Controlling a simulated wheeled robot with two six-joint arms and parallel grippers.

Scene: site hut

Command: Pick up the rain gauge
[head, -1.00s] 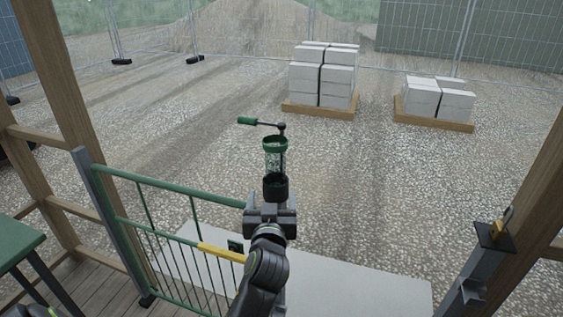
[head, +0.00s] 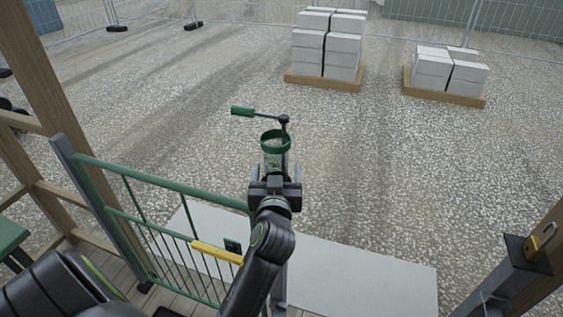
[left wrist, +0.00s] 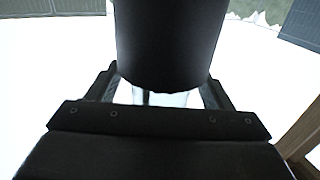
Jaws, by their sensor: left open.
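The rain gauge (head: 275,146) is a clear tube with a green rim and a dark lower part. It stands upright beyond the gate, beside a thin post topped by an arm with a green handle (head: 243,111). My left gripper (head: 275,175) is open, with one finger on each side of the gauge's lower part. In the left wrist view, the gauge's dark base (left wrist: 168,45) fills the upper middle between the spread fingers. It hides the fingertips, so I cannot tell whether they touch it. My right gripper is not in view.
A green railed gate (head: 150,220) with a yellow bar (head: 216,252) stands left of my arm. A pale slab (head: 350,275) lies below. A post with a padlock (head: 540,240) is at right. Block pallets (head: 325,84) stand on the gravel beyond.

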